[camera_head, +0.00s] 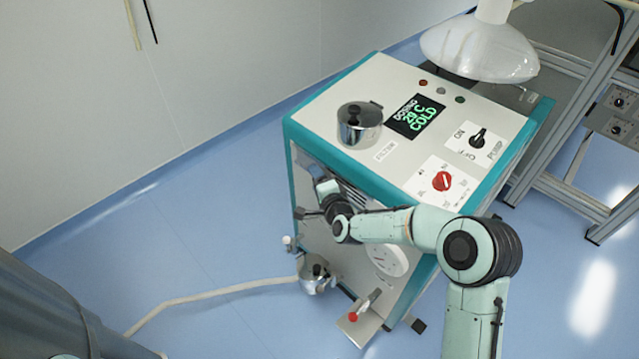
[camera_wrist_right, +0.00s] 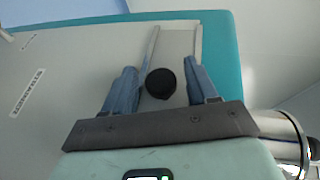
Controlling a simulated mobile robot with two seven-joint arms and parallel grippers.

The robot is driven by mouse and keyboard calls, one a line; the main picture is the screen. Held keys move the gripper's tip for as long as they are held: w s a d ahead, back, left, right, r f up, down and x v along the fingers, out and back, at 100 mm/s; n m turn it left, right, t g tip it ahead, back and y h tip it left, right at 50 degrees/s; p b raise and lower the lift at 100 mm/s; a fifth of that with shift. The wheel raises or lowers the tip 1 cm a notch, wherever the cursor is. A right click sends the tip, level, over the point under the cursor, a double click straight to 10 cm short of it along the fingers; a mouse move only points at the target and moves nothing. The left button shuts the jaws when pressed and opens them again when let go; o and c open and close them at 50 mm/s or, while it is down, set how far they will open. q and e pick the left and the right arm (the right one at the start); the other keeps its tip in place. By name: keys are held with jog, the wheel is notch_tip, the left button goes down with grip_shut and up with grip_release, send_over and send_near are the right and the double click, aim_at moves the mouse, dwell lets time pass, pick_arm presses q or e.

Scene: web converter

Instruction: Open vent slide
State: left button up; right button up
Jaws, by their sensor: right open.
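The vent slide shows in the right wrist view as a pale strip (camera_wrist_right: 178,42) with a round black knob (camera_wrist_right: 160,84) on the machine's panel. My right gripper (camera_wrist_right: 160,72) is open, with one blue-grey finger on each side of the knob. In the head view my right gripper (camera_head: 322,192) is at the machine's front panel, beside dark slats (camera_head: 350,192). My arm hides part of the panel, and I cannot make out the knob there. My left gripper is out of view.
The teal-edged machine (camera_head: 330,90) carries a lidded metal pot (camera_head: 360,126), a display (camera_head: 415,117) and a red knob (camera_head: 442,181) on top. A pale hose (camera_head: 210,294) crosses the floor.

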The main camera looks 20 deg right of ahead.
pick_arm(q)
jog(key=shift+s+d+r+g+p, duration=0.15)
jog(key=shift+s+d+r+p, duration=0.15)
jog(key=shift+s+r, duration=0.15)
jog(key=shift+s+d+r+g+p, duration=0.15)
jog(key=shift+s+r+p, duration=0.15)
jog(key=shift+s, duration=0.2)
pick_arm(e)
jog(key=v, duration=1.3)
jog(key=shift+s, duration=0.2)
